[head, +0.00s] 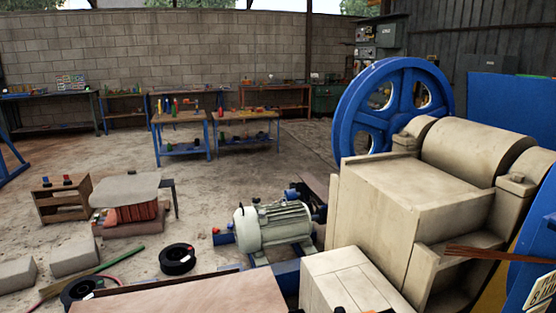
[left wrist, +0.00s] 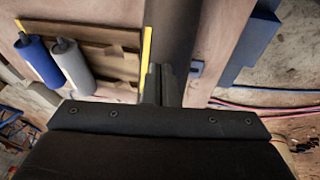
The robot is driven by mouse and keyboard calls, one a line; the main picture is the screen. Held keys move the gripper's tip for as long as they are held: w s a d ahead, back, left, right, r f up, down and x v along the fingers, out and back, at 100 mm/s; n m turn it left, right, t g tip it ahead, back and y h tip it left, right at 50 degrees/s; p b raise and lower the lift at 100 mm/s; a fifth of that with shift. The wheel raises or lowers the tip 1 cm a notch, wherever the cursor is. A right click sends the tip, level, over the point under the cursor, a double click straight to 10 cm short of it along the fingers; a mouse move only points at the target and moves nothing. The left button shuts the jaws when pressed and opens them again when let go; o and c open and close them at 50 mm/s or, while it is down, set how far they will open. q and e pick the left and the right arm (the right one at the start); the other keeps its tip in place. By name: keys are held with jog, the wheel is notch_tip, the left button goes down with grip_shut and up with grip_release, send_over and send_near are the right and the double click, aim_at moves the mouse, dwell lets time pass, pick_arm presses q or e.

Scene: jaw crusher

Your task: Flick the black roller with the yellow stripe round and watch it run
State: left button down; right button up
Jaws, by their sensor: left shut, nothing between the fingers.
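In the left wrist view, a long dark cylinder (left wrist: 173,30) runs down from the top edge, with a yellow strip (left wrist: 147,50) along its left side; it looks like the black roller with the yellow stripe. My left gripper (left wrist: 159,70) is shut and empty, its fingertips over the dark cylinder in the picture. I cannot tell whether they touch it. The fingers and gripper body hide its lower part. I cannot make out the roller in the head view, and neither gripper shows there. My right gripper is in neither view.
A blue roller (left wrist: 41,62) and a grey roller (left wrist: 73,65) lie beside a brown board (left wrist: 112,63) to the left. The head view shows a bare tabletop (head: 185,298) in front, a motor (head: 273,226), and the crusher (head: 415,190) with its blue flywheel (head: 350,117) at right.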

pick_arm(q)
jog(key=shift+a+f, duration=0.1)
jog(key=shift+f, duration=0.05)
jog(key=shift+d+r+p, duration=0.25)
jog(key=shift+r+p, duration=0.4)
jog(key=shift+p, duration=0.2)
jog(key=shift+w+a+f, duration=0.1)
jog(key=shift+w+a, duration=0.05)
jog(key=shift+w, duration=0.4)
jog(key=w, duration=0.1)
jog(key=w+a+f+b, duration=0.1)
jog(key=w, duration=0.1)
jog(key=w+a+b, duration=0.1)
jog(key=shift+w+a+f, duration=0.15)
jog(key=shift+w+f, duration=0.1)
jog(key=shift+w, duration=0.1)
